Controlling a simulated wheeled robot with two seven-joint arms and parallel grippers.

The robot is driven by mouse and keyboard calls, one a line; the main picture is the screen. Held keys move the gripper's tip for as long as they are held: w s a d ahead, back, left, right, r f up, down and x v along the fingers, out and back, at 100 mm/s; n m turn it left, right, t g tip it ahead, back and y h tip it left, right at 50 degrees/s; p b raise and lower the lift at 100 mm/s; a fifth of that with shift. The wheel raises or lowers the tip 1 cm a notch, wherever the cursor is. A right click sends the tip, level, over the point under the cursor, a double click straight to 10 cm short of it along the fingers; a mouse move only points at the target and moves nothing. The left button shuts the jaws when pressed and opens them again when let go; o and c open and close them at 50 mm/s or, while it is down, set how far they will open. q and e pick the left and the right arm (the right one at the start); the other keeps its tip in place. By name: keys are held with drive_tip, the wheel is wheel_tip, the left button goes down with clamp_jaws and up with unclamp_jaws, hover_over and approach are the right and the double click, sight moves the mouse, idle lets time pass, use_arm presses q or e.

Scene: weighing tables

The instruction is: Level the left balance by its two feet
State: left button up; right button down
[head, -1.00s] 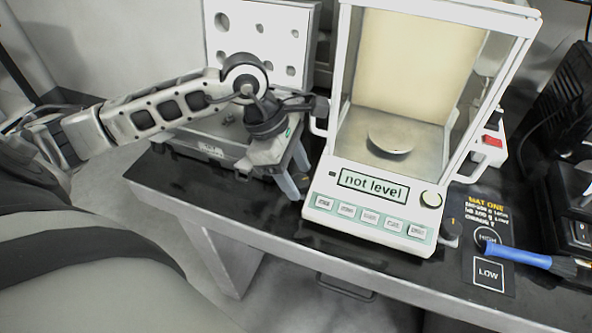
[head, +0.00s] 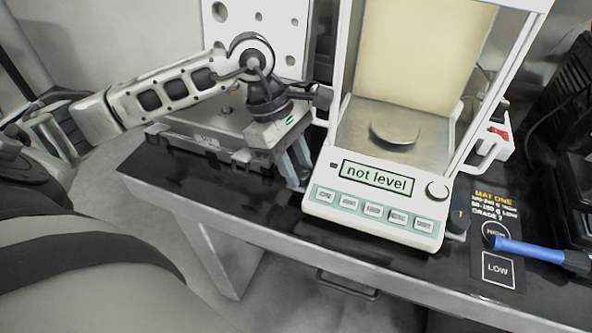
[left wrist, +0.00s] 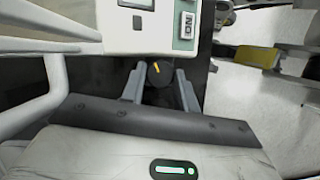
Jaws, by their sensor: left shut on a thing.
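The left balance (head: 372,210) is a white weighing instrument with a glass draft shield and a round pan (head: 394,132). Its display (head: 377,178) reads "not level". Its right foot (head: 458,222), a dark knob with a yellow mark, stands at the front right corner. My left gripper (head: 297,176) is at the front left corner. In the left wrist view its two fingers are shut on the left foot (left wrist: 159,73), a dark knob with a yellow mark. In the head view I cannot make out that foot behind the fingers. My right gripper is not in view.
A black mat (head: 496,277) marked "MAT ONE", with HIGH and LOW areas, lies right of the balance. A blue-handled brush (head: 530,251) lies across it. Dark equipment (head: 575,140) stands at the far right. A grey case (head: 205,137) sits behind my left gripper.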

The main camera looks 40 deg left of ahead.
use_arm(q)
drive_tip(key=o, duration=1)
drive_tip(key=shift+r, duration=0.1)
drive_tip(key=v, duration=1.5)
drive_tip(key=shift+a+r, duration=0.1)
drive_tip(key=shift+r, duration=0.3)
